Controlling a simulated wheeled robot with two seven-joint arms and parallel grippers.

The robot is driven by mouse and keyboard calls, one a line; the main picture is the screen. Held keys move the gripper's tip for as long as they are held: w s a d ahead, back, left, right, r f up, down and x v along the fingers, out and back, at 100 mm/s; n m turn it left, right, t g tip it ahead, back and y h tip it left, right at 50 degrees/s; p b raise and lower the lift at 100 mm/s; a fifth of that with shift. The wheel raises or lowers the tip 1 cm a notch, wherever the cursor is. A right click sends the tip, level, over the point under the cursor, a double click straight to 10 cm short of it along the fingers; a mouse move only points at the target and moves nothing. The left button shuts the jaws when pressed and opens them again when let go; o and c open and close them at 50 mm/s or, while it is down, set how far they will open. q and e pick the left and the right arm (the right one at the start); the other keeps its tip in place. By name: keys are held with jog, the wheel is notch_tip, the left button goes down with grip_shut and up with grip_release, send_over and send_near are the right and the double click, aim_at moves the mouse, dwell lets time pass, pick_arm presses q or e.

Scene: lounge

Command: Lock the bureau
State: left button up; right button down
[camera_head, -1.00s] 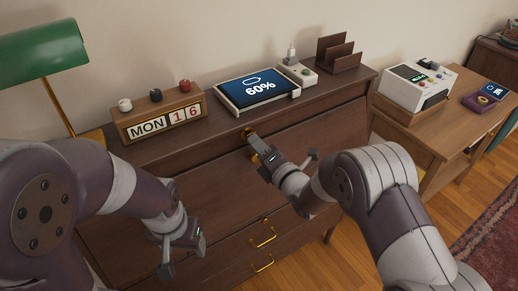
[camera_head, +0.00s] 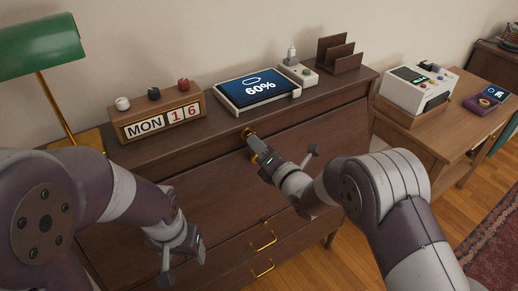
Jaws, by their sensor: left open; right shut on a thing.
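The dark wooden bureau (camera_head: 190,188) stands against the wall, its sloped front closed. A brass lock fitting (camera_head: 248,132) sits at the top middle of that front. My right gripper (camera_head: 259,150) is at the front just below the fitting, shut on a small brass thing (camera_head: 255,158) that looks like a key. The fingers hide most of it, so I cannot tell how far it sits in the lock. My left gripper (camera_head: 182,250) is open and empty, low in front of the bureau's left part.
On the bureau top stand a calendar block (camera_head: 160,118), a tablet showing 60% (camera_head: 258,88), a small white device (camera_head: 298,72) and a letter rack (camera_head: 338,54). A green lamp (camera_head: 40,47) is at left. A side table (camera_head: 445,135) with a printer-like device (camera_head: 417,88) stands right.

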jog(key=shift+f+n+b, duration=0.2)
jog(key=shift+n+b, duration=0.7)
jog(key=shift+b, duration=0.05)
jog(key=shift+n+b, duration=1.4)
jog(key=shift+b, duration=0.65)
jog(key=shift+r, duration=0.1)
